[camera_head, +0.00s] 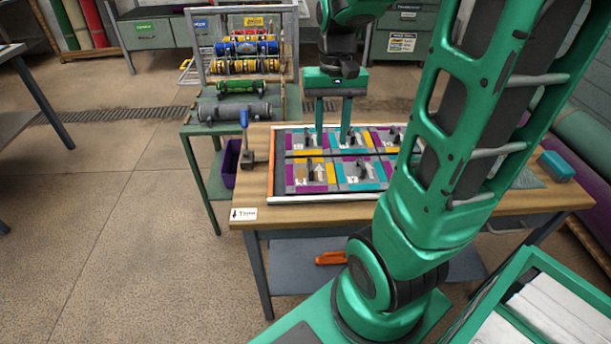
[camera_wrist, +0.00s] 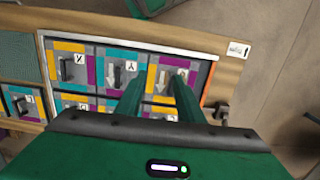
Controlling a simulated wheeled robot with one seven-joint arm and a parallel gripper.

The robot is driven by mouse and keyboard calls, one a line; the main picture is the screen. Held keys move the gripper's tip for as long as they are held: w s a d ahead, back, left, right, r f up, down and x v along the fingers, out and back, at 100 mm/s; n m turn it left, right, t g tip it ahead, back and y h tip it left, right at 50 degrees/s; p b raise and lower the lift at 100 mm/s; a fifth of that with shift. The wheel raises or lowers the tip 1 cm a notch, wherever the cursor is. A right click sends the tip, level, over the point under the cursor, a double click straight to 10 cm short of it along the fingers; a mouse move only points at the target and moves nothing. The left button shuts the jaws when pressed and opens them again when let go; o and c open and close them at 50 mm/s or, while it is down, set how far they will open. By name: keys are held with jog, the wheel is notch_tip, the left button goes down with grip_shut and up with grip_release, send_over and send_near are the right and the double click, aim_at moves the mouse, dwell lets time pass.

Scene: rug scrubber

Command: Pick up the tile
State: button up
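Several square tiles lie in two rows in a framed tray (camera_head: 271,165) on the wooden table. They have grey faces, coloured purple, yellow and turquoise edges, and upright dark handles. My gripper (camera_head: 332,142) points down over the tray's left part, with its two fingers apart and nothing seen between them. In the wrist view, the open gripper (camera_wrist: 157,82) reaches towards the near-row tiles.
A blue-handled clamp (camera_head: 246,140) stands at the table's left edge, beside a purple bin (camera_head: 230,165). A green bench with rollers (camera_head: 235,111) stands behind left. A turquoise block (camera_head: 556,166) lies at the table's right end. Floor at left is clear.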

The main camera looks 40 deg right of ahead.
send_over(310, 164)
notch_tip(310, 164, down, 2)
jog(key=w, duration=0.1)
jog(key=shift+g, duration=0.3)
jog(key=f, duration=1.1)
jog(key=shift+s+d, duration=0.1)
jog(key=shift+s, duration=0.25)
grip_shut()
